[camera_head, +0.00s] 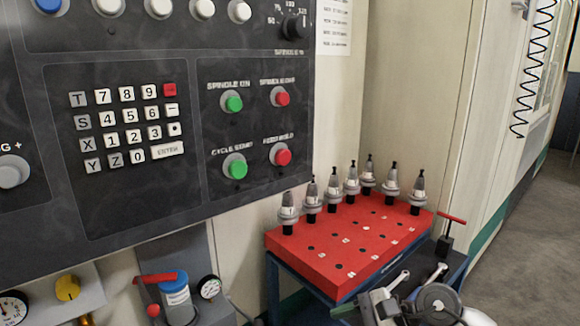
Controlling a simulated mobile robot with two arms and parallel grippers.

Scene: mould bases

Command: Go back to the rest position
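My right arm comes in at the bottom right, and its gripper (350,310) is at the bottom edge, in front of the red tool rack (335,262). The gripper is small and partly cut off, so I cannot tell whether it is open or shut, and I see nothing clearly held in it. My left gripper is not in view.
Several tool holders (351,184) stand upright along the back of the red rack. A control panel (130,125) with keypad and buttons fills the left. Gauges (209,288) and a blue-capped container (176,296) are below it. Open floor (530,230) lies at right.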

